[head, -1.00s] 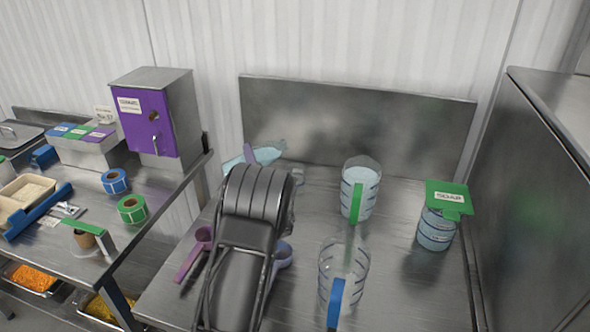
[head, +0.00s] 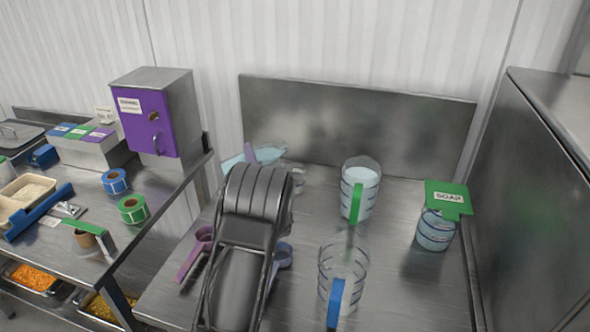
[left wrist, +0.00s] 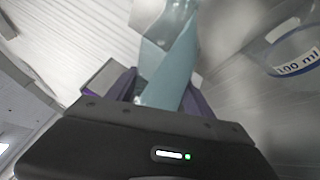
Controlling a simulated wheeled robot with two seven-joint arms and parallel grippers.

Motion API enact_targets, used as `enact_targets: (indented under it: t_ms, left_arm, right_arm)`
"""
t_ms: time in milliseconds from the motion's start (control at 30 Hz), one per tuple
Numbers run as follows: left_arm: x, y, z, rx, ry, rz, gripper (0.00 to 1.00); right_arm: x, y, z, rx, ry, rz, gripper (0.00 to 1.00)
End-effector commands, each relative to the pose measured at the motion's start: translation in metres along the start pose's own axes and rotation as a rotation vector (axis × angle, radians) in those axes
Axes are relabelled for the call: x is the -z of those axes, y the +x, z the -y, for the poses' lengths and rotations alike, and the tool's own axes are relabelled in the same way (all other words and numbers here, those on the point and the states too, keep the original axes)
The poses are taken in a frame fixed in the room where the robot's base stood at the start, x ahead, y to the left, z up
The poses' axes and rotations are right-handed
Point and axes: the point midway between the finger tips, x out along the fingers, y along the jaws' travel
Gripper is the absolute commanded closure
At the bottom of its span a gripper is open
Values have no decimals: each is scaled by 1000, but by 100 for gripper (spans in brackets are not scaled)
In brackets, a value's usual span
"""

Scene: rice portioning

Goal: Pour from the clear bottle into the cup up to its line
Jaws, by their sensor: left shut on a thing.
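The clear bottle (head: 268,154) holds pale blue liquid and lies steeply tilted near the back of the steel table. My left gripper (head: 250,153) is shut on it; my dark forearm hides much of the grip in the head view. In the left wrist view the bottle (left wrist: 168,65) sits between the purple fingers. A small clear cup (head: 298,178) stands by the bottle's right end, partly hidden by my arm. In the left wrist view the cup (left wrist: 290,55) shows a blue line and a "100 ml" mark. I cannot tell its liquid level. My right gripper is not in view.
A green-handled jug (head: 360,190) with pale liquid, a blue-handled clear jug (head: 343,270) and a soap container (head: 436,230) under a green sign stand to the right. A purple scoop (head: 195,252) lies left of my arm. A steel splashback (head: 360,125) closes the rear.

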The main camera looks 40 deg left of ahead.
Motion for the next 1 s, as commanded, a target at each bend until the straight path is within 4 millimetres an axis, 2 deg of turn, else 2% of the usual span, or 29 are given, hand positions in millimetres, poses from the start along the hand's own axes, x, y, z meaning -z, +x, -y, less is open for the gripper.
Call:
enact_targets:
  t_ms: [1000]
  left_arm:
    - [-4,0,-1,-4,78,13,100]
  right_arm:
    - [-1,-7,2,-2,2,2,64]
